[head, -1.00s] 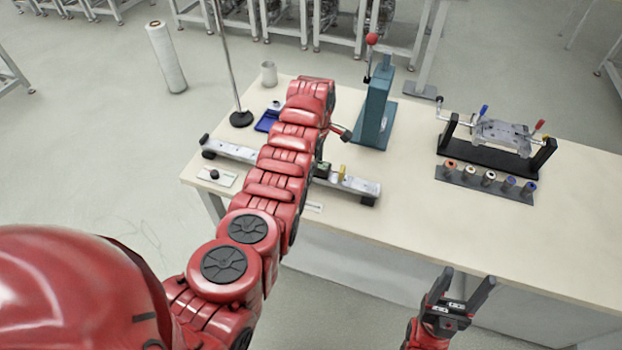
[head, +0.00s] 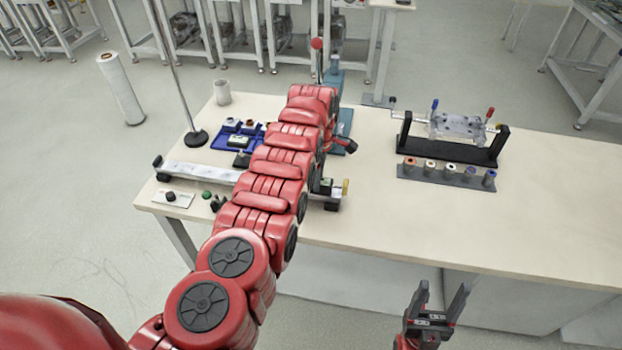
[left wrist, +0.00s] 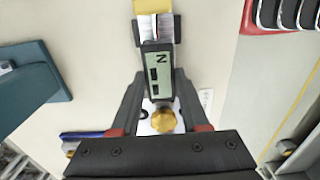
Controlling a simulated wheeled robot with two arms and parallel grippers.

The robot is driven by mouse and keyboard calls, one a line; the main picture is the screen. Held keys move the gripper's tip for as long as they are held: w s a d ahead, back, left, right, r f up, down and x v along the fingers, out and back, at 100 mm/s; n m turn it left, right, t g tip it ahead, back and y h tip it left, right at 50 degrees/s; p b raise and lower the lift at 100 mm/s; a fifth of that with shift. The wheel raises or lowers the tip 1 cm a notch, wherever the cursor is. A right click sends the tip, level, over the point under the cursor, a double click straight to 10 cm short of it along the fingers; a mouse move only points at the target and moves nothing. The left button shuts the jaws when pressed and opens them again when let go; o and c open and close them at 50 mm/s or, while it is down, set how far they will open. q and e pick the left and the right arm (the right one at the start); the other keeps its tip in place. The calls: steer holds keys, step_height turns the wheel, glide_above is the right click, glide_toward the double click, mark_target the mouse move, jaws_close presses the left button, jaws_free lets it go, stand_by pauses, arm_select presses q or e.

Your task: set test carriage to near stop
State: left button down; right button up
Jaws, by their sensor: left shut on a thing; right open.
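The test carriage is a dark block with a pale green "N" display (left wrist: 158,72); in the head view the carriage (head: 325,186) shows at the right end of the pale rail (head: 208,172). A yellow block (head: 345,187) stands just right of it, at the rail's end; the yellow block also shows in the left wrist view (left wrist: 153,6). My left gripper (left wrist: 158,100) is shut on the carriage, above a brass knob (left wrist: 164,120). In the head view my arm hides this gripper and the rail's middle. Contact with a stop cannot be made out. My right gripper (head: 441,288) is open and empty before the table.
A teal press (head: 345,122) stands behind my left arm. A blue tray (head: 226,140), a stand base (head: 195,139) and a small control plate (head: 172,199) are at left. A crank fixture (head: 450,150) and a socket strip (head: 447,178) are at right. The table's right front is clear.

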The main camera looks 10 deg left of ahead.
arm_select(q)
steer(key=shift+d, duration=0.25)
steer(key=c, duration=0.7)
jaws_free()
steer(key=o, duration=0.3)
steer(key=shift+d, duration=0.1)
steer(key=r+b, duration=0.1)
steer(key=r, duration=0.7)
steer(key=shift+a+r, duration=0.1)
steer(key=shift+a, duration=0.1)
step_height(320, 180, up, 9)
steer(key=p, duration=0.6)
steer(key=shift+p, duration=0.3)
